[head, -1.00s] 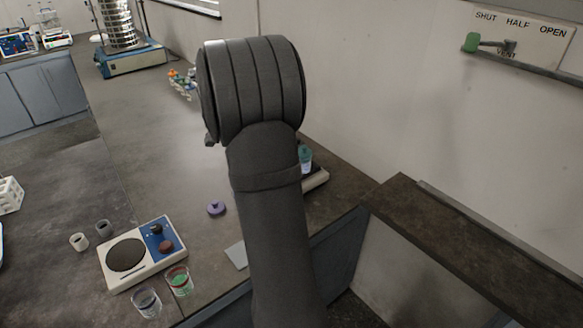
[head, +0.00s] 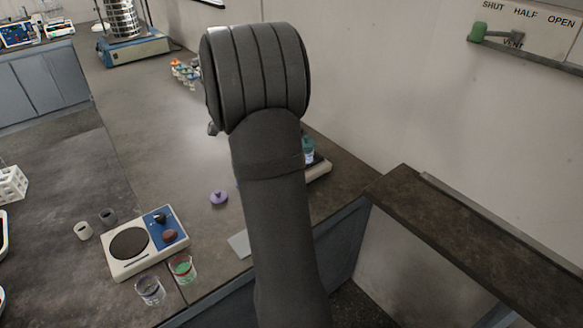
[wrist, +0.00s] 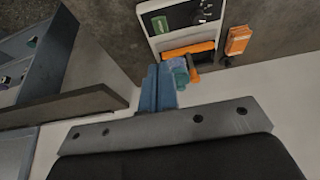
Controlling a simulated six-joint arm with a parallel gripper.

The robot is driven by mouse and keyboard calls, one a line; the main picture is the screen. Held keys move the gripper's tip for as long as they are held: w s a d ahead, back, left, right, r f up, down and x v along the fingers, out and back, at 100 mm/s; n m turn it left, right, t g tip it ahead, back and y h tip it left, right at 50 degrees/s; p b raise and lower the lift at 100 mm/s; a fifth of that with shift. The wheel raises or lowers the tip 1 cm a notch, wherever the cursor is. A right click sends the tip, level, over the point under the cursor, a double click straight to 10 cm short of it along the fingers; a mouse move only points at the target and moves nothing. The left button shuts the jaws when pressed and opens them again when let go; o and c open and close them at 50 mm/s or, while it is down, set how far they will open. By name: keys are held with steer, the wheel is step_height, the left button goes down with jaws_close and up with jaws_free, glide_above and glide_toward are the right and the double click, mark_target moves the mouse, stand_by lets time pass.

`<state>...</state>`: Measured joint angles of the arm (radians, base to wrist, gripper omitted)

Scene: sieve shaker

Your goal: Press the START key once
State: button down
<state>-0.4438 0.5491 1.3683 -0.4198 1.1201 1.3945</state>
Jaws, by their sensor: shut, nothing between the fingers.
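The sieve shaker, a stack of metal sieves on a blue and pale base (head: 137,53), stands at the far left of the long bench in the head view. I cannot make out a START key on it at this size. In the head view my own arm hides my gripper. In the wrist view my gripper (wrist: 158,88) shows as two blue fingers, shut together with nothing between them. Beyond the fingertips is a pale device (wrist: 156,27) with a dark panel and a small green display. An orange part lies across its near edge. The fingers appear apart from the device.
A hotplate-like unit (head: 128,244) and two glass beakers, one holding green (head: 183,267), sit at the front left. A purple-topped item (head: 218,198) stands left of my arm. Colourful small items (head: 185,72) line the back. A wall vent lever (head: 478,32) is upper right.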

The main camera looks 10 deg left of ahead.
stand_by(0.6)
steer(key=w+d+f+n+t+y, duration=0.2)
steer(key=w+d+f+n+t, duration=0.2)
steer(key=n, duration=1.3)
steer(key=shift+w+d+f+t+y, duration=0.2)
steer(key=shift+d+f+t+y, duration=0.2)
steer(key=shift+d+f+t, duration=0.5)
steer(key=shift+a+r, duration=0.1)
steer(key=shift+a, duration=0.1)
steer(key=shift+f, duration=4.4)
steer(key=shift+f, duration=0.15)
steer(key=shift+f, duration=0.25)
